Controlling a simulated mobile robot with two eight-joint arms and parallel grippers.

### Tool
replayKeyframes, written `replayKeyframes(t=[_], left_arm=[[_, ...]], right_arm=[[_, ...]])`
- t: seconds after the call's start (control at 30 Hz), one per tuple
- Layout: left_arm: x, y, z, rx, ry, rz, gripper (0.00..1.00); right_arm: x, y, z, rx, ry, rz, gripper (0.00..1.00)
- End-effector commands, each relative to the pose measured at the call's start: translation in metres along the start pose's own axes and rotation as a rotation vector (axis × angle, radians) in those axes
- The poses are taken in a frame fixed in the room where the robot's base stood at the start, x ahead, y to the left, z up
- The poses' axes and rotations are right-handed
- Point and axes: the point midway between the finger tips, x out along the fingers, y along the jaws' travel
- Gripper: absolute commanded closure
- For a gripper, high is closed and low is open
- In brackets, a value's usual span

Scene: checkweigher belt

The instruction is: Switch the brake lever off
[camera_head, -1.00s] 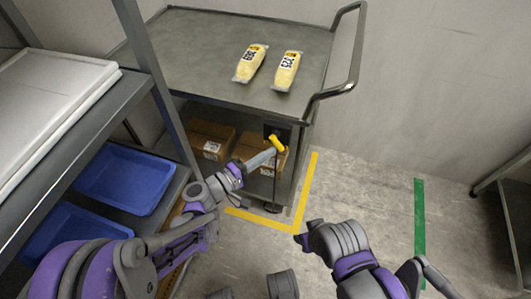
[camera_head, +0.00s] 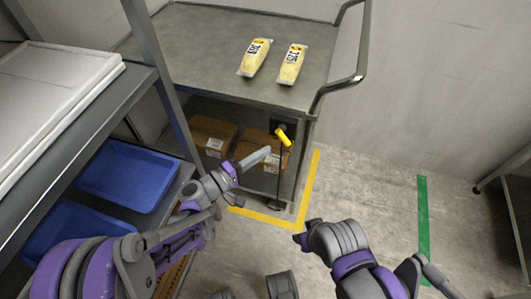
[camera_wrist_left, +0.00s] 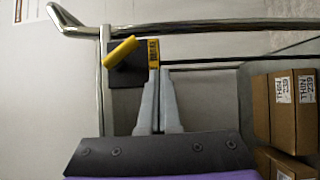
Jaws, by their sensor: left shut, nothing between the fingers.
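The brake lever, with a yellow handle (camera_head: 283,137), is at the cart's near right corner, below the top shelf. In the left wrist view the yellow handle (camera_wrist_left: 120,52) slants across a dark plate with a yellow label beside it. My left gripper (camera_head: 268,150) is shut and empty, just left of the handle and a little lower, apart from it. In the left wrist view the closed fingertips (camera_wrist_left: 161,72) point toward the label, right of the handle.
The cart (camera_head: 205,55) carries two yellow packs (camera_head: 255,58) (camera_head: 292,65) on top and cardboard boxes (camera_head: 211,137) below. A rack with blue trays (camera_head: 128,175) stands at left. Yellow tape (camera_head: 308,190) marks the floor, which is open to the right.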

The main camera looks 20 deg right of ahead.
Motion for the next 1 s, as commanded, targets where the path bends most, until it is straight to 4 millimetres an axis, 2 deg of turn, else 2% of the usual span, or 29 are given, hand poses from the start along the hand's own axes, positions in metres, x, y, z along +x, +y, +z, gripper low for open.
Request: replayKeyframes(t=[0.1,0.2,0.4,0.6,1.0], left_arm=[[-0.031,-0.009,0.001,0.001,0.005,-0.001,1.0],[-0.052,-0.016,0.003,0.001,0.005,-0.001,1.0],[-0.083,-0.026,0.006,0.001,0.003,0.0,1.0],[-0.095,-0.03,0.007,0.0,0.001,0.0,1.0],[-0.095,-0.031,0.008,0.0,0.0,0.0,1.0]], right_arm=[[-0.004,0.0,-0.001,0.0,0.0,0.0,0.5],[-0.007,0.0,-0.001,0.0,0.0,0.0,0.5],[-0.009,0.0,-0.002,0.0,0.0,0.0,0.5],[-0.01,0.0,-0.002,0.0,0.0,0.0,0.5],[-0.01,0.0,-0.002,0.0,0.0,0.0,0.5]])
